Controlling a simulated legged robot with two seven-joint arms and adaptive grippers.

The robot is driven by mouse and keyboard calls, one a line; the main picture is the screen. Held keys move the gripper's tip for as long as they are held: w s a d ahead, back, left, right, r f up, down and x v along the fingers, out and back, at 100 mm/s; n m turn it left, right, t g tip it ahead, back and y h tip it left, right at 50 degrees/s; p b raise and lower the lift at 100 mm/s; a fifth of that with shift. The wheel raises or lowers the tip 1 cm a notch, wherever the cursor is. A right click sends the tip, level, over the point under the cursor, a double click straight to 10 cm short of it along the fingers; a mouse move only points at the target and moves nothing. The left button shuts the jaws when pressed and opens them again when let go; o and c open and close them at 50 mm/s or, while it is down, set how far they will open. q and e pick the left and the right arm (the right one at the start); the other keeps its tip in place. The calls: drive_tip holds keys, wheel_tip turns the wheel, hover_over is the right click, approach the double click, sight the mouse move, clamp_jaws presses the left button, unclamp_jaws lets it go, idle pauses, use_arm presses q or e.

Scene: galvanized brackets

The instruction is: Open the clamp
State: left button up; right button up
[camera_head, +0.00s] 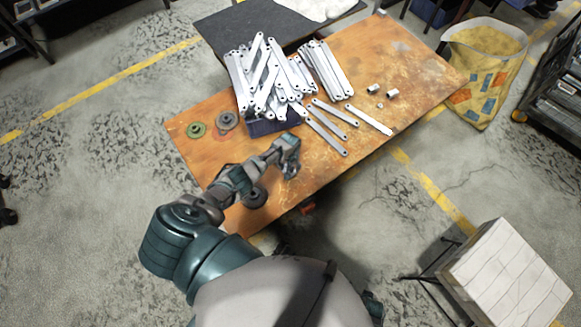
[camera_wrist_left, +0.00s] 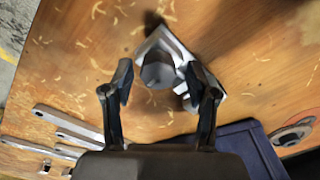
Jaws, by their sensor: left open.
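A grey metal piece with a round knob-like top (camera_wrist_left: 158,72) lies on the wooden table in the left wrist view; it appears to be the clamp. My left gripper (camera_head: 291,170) is open above the table near its front edge. In the left wrist view its two fingers (camera_wrist_left: 162,88) are apart, one on each side of the round top. I cannot tell whether they touch it. In the head view the gripper largely hides this piece. My right gripper is not in view.
A dark blue bin (camera_head: 270,127) heaped with galvanized brackets (camera_head: 265,75) stands behind the gripper. Loose flat brackets (camera_head: 326,130) lie to its right. Round discs (camera_head: 227,121) lie at the left. The table's right part (camera_head: 400,60) is mostly clear. A yellow bag (camera_head: 484,75) stands beyond it.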

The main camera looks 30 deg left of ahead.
use_arm(q)
drive_tip(key=shift+m, duration=0.9)
drive_tip(key=shift+d, duration=0.15)
drive_tip(key=c, duration=1.1)
